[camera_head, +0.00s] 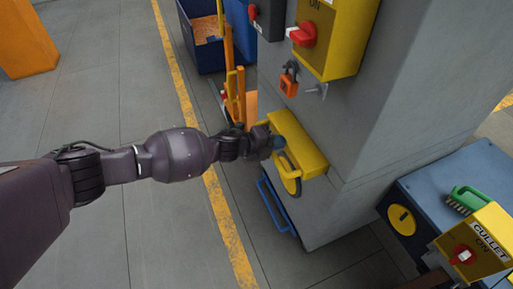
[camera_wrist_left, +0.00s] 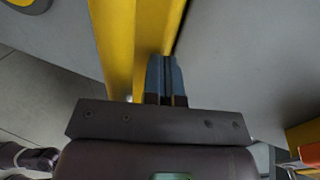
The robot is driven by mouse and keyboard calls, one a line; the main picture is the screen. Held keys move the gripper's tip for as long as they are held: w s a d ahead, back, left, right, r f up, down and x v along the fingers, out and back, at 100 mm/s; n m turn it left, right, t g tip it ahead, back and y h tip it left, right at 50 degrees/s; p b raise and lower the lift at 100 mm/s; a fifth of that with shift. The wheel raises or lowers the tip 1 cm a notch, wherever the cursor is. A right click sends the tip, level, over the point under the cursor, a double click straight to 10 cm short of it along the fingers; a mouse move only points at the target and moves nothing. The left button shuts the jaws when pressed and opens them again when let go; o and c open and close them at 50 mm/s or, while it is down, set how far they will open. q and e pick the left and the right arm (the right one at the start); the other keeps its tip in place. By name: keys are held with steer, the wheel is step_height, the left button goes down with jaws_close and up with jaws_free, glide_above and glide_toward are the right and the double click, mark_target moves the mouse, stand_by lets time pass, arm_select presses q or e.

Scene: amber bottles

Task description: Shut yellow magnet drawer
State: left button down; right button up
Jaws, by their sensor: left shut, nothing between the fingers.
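The yellow drawer (camera_head: 305,150) is a yellow box-like front low on the side of the grey pillar, with a round yellow and dark part on its near end. In the left wrist view a yellow strip (camera_wrist_left: 135,40) runs up beside the fingers; it looks like part of the drawer. My left gripper (camera_head: 278,143) reaches in from the left with its blue-grey fingertips at the drawer's outer side. In the wrist view its fingers (camera_wrist_left: 166,75) are shut together and empty, against or just beside the yellow strip; contact is unclear. My right gripper is not in view.
A blue drawer or frame (camera_head: 277,208) sits below. Above are an orange padlock (camera_head: 289,86) and a yellow switch box (camera_head: 340,35). A blue bin (camera_head: 203,50) stands behind. A blue cabinet (camera_head: 440,180) with a green brush (camera_head: 467,198) is at right. Floor at left is clear.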

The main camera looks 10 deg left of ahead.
mark_target(299, 137)
arm_select(q)
steer(key=x, duration=0.2)
steer(key=r+x, duration=0.1)
steer(key=x, duration=0.2)
steer(key=shift+d+b, duration=0.1)
steer(key=shift+b, duration=0.25)
steer(key=shift+w+d, duration=0.35)
steer(key=shift+d, duration=0.15)
steer(key=shift+w+d+r, duration=0.1)
steer(key=shift+r, duration=0.05)
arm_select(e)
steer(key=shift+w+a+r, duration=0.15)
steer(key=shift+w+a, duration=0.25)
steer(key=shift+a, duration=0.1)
arm_select(q)
steer(key=shift+r, duration=0.1)
steer(key=shift+r, duration=0.1)
